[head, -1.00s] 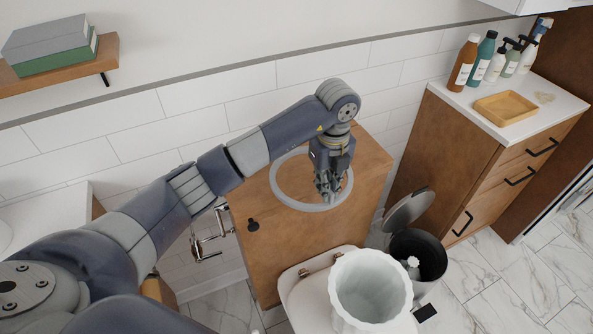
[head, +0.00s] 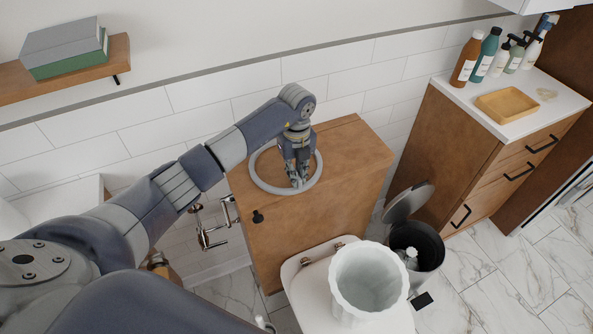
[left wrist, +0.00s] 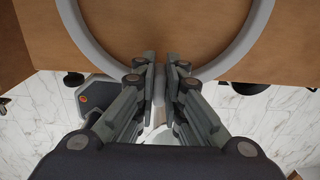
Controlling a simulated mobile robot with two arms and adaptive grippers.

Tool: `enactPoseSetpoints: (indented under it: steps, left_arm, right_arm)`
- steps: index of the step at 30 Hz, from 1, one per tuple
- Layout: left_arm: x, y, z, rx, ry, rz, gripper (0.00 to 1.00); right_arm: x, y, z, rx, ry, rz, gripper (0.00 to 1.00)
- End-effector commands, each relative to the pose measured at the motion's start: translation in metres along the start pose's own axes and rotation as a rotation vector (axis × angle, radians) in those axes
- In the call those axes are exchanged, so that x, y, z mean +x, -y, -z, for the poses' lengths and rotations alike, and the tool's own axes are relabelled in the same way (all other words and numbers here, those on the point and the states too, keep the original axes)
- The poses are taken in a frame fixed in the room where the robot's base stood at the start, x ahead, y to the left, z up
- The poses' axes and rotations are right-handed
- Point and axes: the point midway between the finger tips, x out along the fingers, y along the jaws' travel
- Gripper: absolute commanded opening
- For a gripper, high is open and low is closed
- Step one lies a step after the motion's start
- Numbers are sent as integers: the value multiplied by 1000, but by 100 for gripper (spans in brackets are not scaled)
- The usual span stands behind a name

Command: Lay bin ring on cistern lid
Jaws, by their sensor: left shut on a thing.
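The bin ring (head: 259,180) is a thin light-grey hoop over the wooden cistern lid (head: 350,150). My left gripper (head: 298,183) points down and is shut on the ring's near edge. In the left wrist view the ring (left wrist: 259,28) curves away on both sides of the nearly closed fingers (left wrist: 161,80), with the brown lid (left wrist: 165,30) behind it. The ring looks nearly level, lying towards the lid's left part; I cannot tell whether it touches the lid. The open bin (head: 432,250) stands on the floor right of the toilet. My right gripper is not seen.
A white fluted container (head: 370,282) stands on the closed toilet seat. A cabinet with bottles and a wooden tray (head: 507,105) is to the right. A flush knob (head: 257,216) sits on the cistern front. The lid's right part is clear.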

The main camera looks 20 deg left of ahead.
Motion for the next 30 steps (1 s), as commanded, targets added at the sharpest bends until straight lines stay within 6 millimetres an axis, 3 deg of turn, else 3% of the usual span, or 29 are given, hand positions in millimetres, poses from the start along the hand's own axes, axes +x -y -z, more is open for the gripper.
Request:
enactPoseSetpoints:
  steps: [6, 9, 10, 23, 30]
  left_arm:
    - [3, 0, 0, 0, 1, 0, 0]
    - [2, 0, 0, 0, 0, 0, 28]
    - [2, 0, 0, -1, 0, -1, 30]
    - [-4, 1, -1, 0, 2, 3, 30]
    - [-49, 1, -1, 0, 6, 4, 30]
  right_arm:
    - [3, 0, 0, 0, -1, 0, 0]
    - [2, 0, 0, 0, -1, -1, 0]
    - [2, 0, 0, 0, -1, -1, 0]
    - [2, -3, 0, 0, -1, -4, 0]
    - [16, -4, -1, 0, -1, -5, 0]
